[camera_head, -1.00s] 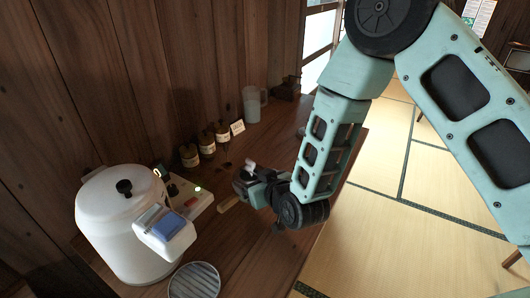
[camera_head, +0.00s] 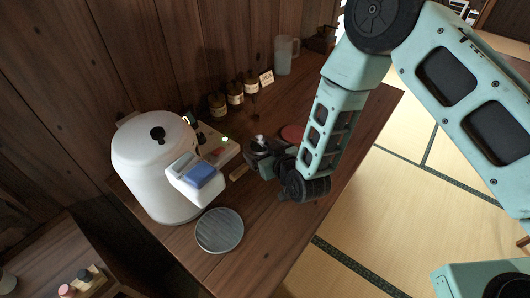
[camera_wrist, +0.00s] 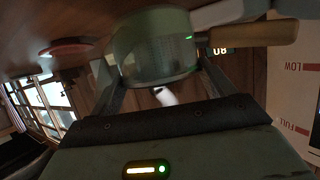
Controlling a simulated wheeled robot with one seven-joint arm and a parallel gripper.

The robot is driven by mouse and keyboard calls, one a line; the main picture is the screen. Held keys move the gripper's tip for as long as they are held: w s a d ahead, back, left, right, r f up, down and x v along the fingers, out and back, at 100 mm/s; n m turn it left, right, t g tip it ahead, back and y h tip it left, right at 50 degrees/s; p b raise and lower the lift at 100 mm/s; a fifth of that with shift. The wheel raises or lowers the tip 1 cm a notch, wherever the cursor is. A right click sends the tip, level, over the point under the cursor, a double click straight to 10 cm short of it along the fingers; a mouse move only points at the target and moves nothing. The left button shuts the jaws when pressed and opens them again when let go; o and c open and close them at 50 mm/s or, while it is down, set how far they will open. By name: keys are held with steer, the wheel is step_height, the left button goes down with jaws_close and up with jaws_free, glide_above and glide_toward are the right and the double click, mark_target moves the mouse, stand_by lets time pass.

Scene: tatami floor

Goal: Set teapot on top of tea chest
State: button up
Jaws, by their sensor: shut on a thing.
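A pale green teapot with a wooden side handle (camera_wrist: 155,48) fills the upper middle of the wrist view, between my two fingers. My gripper (camera_wrist: 160,80) is shut on it. In the head view my gripper (camera_head: 262,160) is over the wooden counter, right of the white boiler. The wooden handle of the teapot (camera_head: 240,172) pokes out to its left; the pot body is mostly hidden behind the gripper. I cannot tell its height above the counter. I cannot make out a tea chest for certain in either view.
The white boiler (camera_head: 150,190) stands at the counter's left, with a round grey tray (camera_head: 219,231) before it. Several brown bottles (camera_head: 235,93), a small sign (camera_head: 266,78) and a clear pitcher (camera_head: 285,55) line the wall. A red disc (camera_head: 292,133) lies behind my gripper. A lower shelf (camera_head: 55,255) shows at left.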

steer(key=shift+f, duration=0.8)
steer(key=shift+f, duration=0.2)
steer(key=o, duration=1.3)
steer(key=shift+r, duration=0.1)
